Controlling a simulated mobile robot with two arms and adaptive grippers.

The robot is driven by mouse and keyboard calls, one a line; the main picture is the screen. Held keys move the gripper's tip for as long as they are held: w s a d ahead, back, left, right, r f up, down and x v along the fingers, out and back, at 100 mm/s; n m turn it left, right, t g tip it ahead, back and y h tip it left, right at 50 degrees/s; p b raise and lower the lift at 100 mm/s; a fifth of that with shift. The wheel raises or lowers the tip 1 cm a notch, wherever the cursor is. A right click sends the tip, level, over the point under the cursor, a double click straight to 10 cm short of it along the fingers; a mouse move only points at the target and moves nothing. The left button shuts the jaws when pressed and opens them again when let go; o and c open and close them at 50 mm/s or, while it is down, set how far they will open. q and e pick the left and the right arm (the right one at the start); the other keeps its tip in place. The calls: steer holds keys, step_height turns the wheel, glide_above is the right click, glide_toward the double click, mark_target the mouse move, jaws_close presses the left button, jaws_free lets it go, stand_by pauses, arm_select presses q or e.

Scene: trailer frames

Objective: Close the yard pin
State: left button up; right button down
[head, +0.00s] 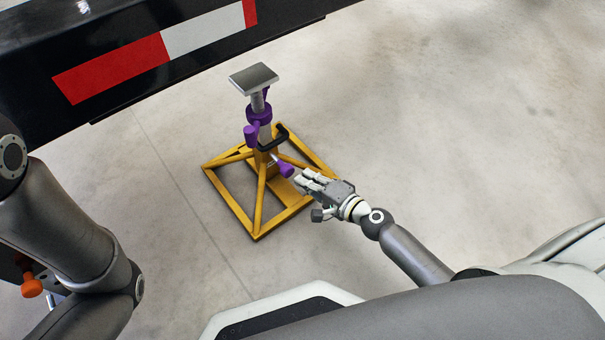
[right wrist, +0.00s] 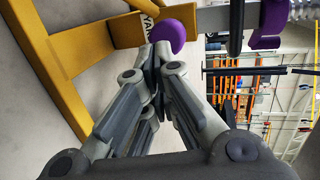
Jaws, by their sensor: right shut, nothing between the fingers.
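The yard stand has a yellow frame base (head: 262,228) on the floor, a grey post with purple parts and a flat grey top plate (head: 254,78). A pin with a purple knob (head: 286,170) sticks out low on its near side. The knob also shows in the right wrist view (right wrist: 167,36), beside a partly hidden label. My right gripper (head: 300,180) is just right of the knob. Its fingertips (right wrist: 157,58) are together and empty, right by the knob; I cannot tell whether they touch it. My left gripper is out of view.
A black trailer beam (head: 110,75) with red and white tape runs across the upper left, behind the stand. A black handle (head: 274,137) and another purple knob (head: 251,134) stick out from the post. The concrete floor (head: 450,130) to the right is clear.

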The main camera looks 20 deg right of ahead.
mark_target(284, 168)
steer(key=shift+w+a, duration=0.4)
steer(key=shift+w, duration=0.4)
steer(key=w, duration=0.2)
steer(key=w+a, duration=0.1)
steer(key=w, duration=0.1)
steer(key=shift+a, duration=0.15)
steer(key=shift+s, duration=0.1)
